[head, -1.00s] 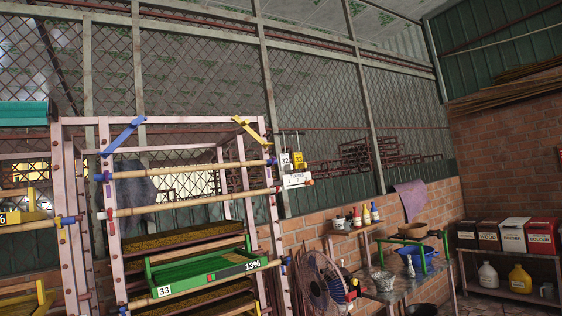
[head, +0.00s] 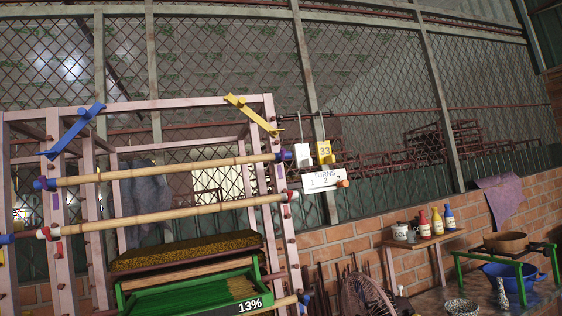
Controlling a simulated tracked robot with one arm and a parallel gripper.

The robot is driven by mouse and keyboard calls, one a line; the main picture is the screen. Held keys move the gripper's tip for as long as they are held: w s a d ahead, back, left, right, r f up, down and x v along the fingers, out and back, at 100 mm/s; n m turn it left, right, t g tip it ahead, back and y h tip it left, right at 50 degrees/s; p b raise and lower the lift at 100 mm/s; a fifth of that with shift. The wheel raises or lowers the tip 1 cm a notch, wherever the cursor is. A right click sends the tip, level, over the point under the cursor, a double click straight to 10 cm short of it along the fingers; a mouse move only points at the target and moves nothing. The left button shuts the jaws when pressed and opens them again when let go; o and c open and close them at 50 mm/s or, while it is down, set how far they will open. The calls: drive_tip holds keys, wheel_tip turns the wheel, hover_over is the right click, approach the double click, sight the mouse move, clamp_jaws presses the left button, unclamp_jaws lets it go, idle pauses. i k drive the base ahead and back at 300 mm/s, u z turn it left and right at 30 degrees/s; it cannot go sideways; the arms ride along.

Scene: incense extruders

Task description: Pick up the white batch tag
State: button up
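The white batch tag (head: 303,152) hangs from a hook at the right side of the pink rack, just left of the yellow tag (head: 325,152) marked 33. Its number is not readable now. Below both is a white board (head: 324,179) reading TURNS 1 2 3, with an orange peg at its right end. My gripper does not show in the head view.
The pink rack (head: 272,150) carries bamboo poles (head: 170,174) and a green tray (head: 190,295) marked 13%. A shelf with bottles (head: 437,222) and a bench with a blue basin (head: 500,275) stand at the right. Mesh fencing is behind.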

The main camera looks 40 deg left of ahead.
sight(302, 153)
drive_tip(key=u, duration=0.55)
drive_tip(key=i, duration=1.05)
drive_tip(key=u, duration=0.95)
drive_tip(key=i, duration=0.4)
drive_tip(key=u, duration=0.25)
drive_tip(key=k, duration=0.95)
drive_tip(key=u, duration=0.15)
drive_tip(key=i, duration=0.9)
